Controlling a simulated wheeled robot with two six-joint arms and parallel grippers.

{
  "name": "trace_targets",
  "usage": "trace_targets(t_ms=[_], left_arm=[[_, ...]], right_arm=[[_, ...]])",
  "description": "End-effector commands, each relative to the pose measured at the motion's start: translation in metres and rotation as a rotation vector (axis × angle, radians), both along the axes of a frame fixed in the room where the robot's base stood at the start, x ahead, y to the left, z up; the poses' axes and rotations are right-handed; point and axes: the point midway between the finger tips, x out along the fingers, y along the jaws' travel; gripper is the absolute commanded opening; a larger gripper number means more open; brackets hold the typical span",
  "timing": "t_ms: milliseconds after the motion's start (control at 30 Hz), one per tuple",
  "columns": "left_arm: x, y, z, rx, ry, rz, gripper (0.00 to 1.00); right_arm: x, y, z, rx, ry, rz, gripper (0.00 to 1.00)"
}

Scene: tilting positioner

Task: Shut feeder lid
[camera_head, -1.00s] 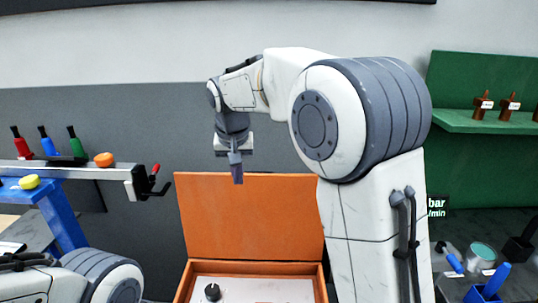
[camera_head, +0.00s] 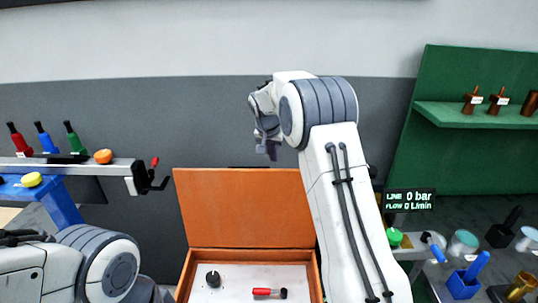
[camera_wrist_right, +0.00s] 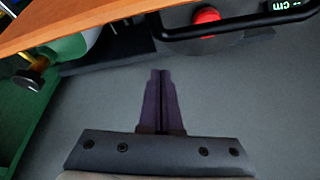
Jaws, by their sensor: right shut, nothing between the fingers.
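The orange feeder lid (camera_head: 240,205) stands open, nearly upright, at the back of the orange feeder box (camera_head: 186,277). My right gripper (camera_head: 272,154) is just above the lid's top edge in the head view, its fingers pointing down. Its fingers (camera_wrist_right: 161,76) are shut together with nothing between them in the right wrist view. An orange edge (camera_wrist_right: 70,22), probably the lid's, crosses the top left of that view, apart from the fingers. The gripper's depth relative to the lid is hard to tell. My left arm shows at lower left, but its gripper is out of view.
A black knob (camera_head: 213,279) and a red-handled part (camera_head: 267,292) are inside the box. A rail with coloured bottles (camera_head: 80,165) stands left. A green shelf (camera_head: 470,116), a display (camera_head: 409,200) and several tools are at right. A black handle (camera_wrist_right: 235,27) shows in the wrist view.

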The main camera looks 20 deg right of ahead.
Motion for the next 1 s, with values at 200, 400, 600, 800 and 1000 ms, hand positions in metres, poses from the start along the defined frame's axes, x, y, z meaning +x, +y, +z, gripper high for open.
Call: trace_targets(t_ms=[200, 400, 600, 800, 1000], left_arm=[[0.0, 0.0, 0.012, 0.0, 0.0, -0.002, 0.0], [0.0, 0.0, 0.014, 0.0, 0.0, -0.002, 0.0], [0.0, 0.0, 0.014, 0.001, 0.001, -0.002, 0.0], [0.0, 0.0, 0.012, 0.001, 0.001, -0.002, 0.0], [0.0, 0.0, -0.004, 0.0, 0.0, 0.0, 0.0]], right_arm=[[-0.019, 0.018, 0.004, -0.001, -0.005, 0.004, 0.0], [-0.025, 0.024, 0.002, -0.001, -0.006, 0.005, 0.0], [-0.025, 0.024, 0.002, -0.001, -0.006, 0.004, 0.0], [-0.025, 0.024, 0.001, -0.001, -0.008, 0.004, 0.0], [-0.026, 0.025, -0.001, -0.011, -0.033, 0.0, 0.0]])
